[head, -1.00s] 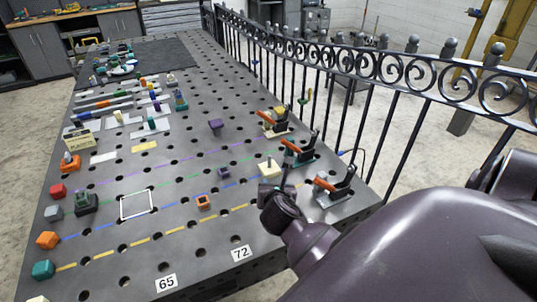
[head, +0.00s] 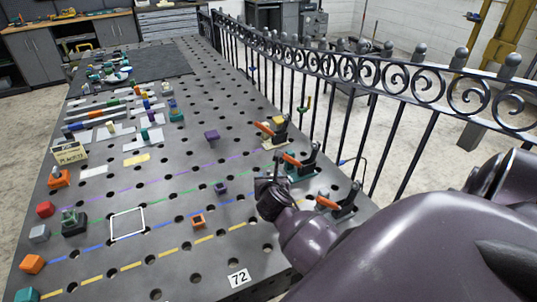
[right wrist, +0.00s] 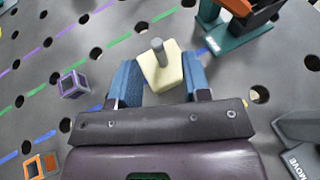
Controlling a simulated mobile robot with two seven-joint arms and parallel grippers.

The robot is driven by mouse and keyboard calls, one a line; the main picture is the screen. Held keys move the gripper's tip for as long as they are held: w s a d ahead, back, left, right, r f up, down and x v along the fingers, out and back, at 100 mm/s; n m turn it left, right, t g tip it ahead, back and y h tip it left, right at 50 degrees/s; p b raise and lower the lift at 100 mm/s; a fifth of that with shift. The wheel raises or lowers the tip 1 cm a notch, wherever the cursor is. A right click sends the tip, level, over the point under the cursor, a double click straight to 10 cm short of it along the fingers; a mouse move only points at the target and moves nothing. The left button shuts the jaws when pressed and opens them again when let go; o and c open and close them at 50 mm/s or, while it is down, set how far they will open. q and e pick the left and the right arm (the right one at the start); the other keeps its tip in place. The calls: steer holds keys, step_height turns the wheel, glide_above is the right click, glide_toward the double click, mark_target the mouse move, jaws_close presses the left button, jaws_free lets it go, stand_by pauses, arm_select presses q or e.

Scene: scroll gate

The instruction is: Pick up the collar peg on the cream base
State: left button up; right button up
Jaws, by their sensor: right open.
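The cream base (right wrist: 173,77) is a small pale block in the right wrist view, with the grey collar peg (right wrist: 158,48) standing on it. My right gripper (right wrist: 159,66) is open, with one blue finger on each side of the cream base. I cannot tell whether the fingers touch it. In the head view my right gripper (head: 269,184) is low over the table's right part, and it hides the cream base and peg there. My left gripper is not in view.
Toggle clamps (head: 297,163) stand along the table's right edge, close to my right gripper. A purple open cube (head: 220,188) and an orange one (head: 198,220) are to its left. A scroll-topped fence (head: 345,65) runs beyond that edge.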

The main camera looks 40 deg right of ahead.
steer(key=w+d+f, duration=0.2)
steer(key=shift+w+f, duration=0.25)
steer(key=shift+w, duration=0.1)
steer(key=shift+w+d+f, duration=0.2)
steer(key=shift+w+d, duration=0.15)
steer(key=shift+c, duration=0.2)
jaws_close()
steer(key=shift+r, duration=0.1)
